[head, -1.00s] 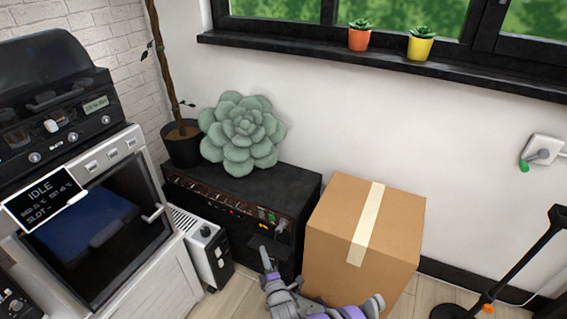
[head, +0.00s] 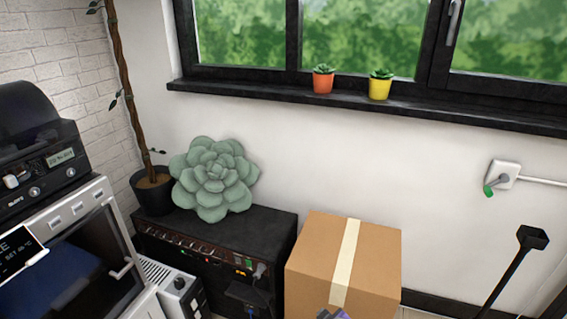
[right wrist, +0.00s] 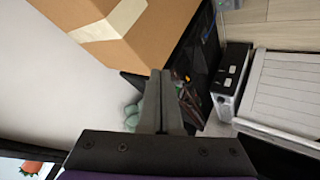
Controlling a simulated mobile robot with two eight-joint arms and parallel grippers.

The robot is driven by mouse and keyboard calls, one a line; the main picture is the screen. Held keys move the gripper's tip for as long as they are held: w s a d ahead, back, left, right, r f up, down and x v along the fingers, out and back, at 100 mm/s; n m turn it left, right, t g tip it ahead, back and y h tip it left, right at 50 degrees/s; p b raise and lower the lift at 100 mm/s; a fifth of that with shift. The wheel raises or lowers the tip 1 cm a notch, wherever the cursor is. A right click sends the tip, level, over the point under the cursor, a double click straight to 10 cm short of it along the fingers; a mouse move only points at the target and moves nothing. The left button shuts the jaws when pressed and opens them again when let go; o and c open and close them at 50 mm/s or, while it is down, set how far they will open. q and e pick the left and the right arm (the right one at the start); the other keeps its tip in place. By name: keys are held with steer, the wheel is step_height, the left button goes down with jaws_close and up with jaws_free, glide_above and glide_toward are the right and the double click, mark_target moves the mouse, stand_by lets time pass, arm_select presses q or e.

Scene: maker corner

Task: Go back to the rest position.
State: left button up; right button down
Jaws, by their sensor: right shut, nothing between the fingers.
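My right gripper (right wrist: 160,77) shows in the right wrist view, its two fingers together and nothing held between them. Beyond the fingertips in that view are the cardboard box (right wrist: 125,25), a piece of the green succulent cushion (right wrist: 134,112) and the dark amplifier. In the head view only a small purple piece of my arm shows at the bottom edge, in front of the cardboard box (head: 315,255). My left gripper is in neither view.
The black amplifier (head: 225,232) carries the succulent cushion (head: 213,180). A white heater-like unit (head: 175,290) and an oven-like machine (head: 75,245) stand at the left. A black stand (head: 513,270) is at the right. Two potted plants (head: 323,79) (head: 380,84) sit on the windowsill.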

steer(key=s+d+f+m+g+h, duration=0.1)
steer(key=s+d+m+g, duration=0.25)
steer(key=s, duration=0.85)
steer(key=s+d+m+g, duration=0.2)
steer(key=s+d+m, duration=0.25)
steer(key=s, duration=0.85)
arm_select(q)
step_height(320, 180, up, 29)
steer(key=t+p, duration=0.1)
steer(key=p, duration=2.5)
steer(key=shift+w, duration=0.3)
arm_select(e)
step_height(320, 180, up, 28)
steer(key=w+t, duration=0.1)
steer(key=shift+w+a+r, duration=0.15)
steer(key=shift+w+r, duration=0.1)
steer(key=shift+w, duration=0.1)
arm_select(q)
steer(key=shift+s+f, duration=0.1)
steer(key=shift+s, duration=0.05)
arm_select(e)
steer(key=shift+s+t, duration=0.15)
steer(key=shift+t, duration=0.1)
